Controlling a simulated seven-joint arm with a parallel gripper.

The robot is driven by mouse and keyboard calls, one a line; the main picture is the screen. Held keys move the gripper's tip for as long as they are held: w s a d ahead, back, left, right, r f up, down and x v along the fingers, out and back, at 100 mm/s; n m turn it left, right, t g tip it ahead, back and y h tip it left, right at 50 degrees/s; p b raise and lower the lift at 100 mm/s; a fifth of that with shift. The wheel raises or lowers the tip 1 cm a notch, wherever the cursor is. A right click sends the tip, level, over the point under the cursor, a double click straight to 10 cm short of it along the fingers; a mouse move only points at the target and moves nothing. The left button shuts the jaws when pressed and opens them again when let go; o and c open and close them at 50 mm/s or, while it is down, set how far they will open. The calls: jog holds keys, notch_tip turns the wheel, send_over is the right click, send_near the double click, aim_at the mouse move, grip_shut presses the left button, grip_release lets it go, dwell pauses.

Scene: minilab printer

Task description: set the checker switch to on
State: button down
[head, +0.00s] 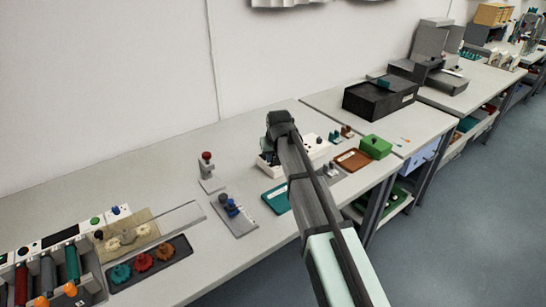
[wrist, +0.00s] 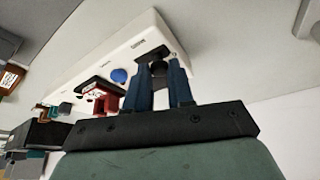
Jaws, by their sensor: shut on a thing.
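The white checker box (wrist: 112,58) fills the upper middle of the wrist view, its face tilted in the picture. A small dark switch knob (wrist: 158,69) sits at its right end, beside a label too small to read. My gripper (wrist: 160,66) has its two blue fingers on either side of this knob, shut on it. A round blue button (wrist: 119,75) is on the same face, left of the fingers. In the head view the white box (head: 318,146) is partly hidden behind my arm, and the fingertips are hidden. The switch's setting cannot be read.
A red part (wrist: 100,97) is close to the left finger. On the bench are a green box (head: 375,146), a brown tray (head: 353,160), a teal tray (head: 277,198) and a red-topped post (head: 207,167). Bare bench lies behind the post.

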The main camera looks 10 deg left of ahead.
jog(key=shift+d, duration=0.1)
dwell(0.3)
jog(key=shift+w+d, duration=0.85)
jog(key=shift+w, duration=0.1)
jog(key=c, duration=1)
grip_release()
jog(key=shift+s+r, duration=0.1)
jog(key=v, duration=1.3)
jog(key=shift+r, duration=0.3)
